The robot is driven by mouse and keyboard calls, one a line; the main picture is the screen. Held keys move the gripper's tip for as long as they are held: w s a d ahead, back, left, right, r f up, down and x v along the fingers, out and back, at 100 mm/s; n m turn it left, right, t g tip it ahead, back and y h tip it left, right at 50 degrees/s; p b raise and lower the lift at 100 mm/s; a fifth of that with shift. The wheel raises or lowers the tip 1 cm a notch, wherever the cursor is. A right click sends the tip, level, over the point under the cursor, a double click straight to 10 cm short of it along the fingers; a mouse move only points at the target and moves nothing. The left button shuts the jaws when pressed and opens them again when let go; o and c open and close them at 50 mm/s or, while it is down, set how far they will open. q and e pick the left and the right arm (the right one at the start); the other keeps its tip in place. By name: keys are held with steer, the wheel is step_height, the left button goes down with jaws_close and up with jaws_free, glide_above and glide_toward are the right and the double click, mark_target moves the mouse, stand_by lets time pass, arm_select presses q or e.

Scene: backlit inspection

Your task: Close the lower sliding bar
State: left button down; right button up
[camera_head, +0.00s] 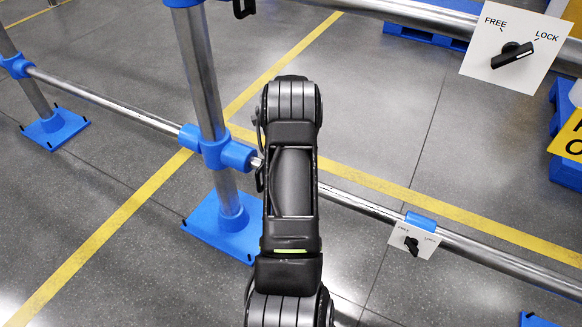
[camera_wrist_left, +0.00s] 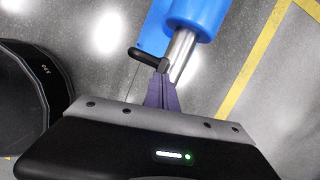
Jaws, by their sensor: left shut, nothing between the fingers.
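The lower sliding bar (camera_head: 480,252) is a silver rail running low to the right of the middle post. My left arm hides its stretch nearest the post. In the left wrist view the silver bar (camera_wrist_left: 181,52) meets a blue collar (camera_wrist_left: 199,14), and a black handle (camera_wrist_left: 146,58) sticks out beside it. My left gripper (camera_wrist_left: 163,80) is shut and empty, its fingertips close by the handle and bar; I cannot tell if they touch. In the head view this gripper is hidden behind the arm. A small FREE/LOCK plate (camera_head: 426,246) with a black knob hangs at the lower bar.
The middle post (camera_head: 198,75) has a blue joint (camera_head: 212,149) and a blue foot (camera_head: 215,225). An upper rail (camera_head: 405,12) carries a larger FREE/LOCK plate (camera_head: 483,63), its knob toward LOCK. A yellow sign (camera_head: 570,140) is at the right edge. Open grey floor lies around.

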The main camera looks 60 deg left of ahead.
arm_select(q)
steer(key=shift+s+a, duration=0.45)
steer(key=shift+a, duration=0.15)
steer(key=w+d, duration=0.3)
steer(key=shift+w, duration=0.3)
steer(key=p+v, duration=0.1)
steer(key=v, duration=0.8)
steer(key=shift+d, duration=0.15)
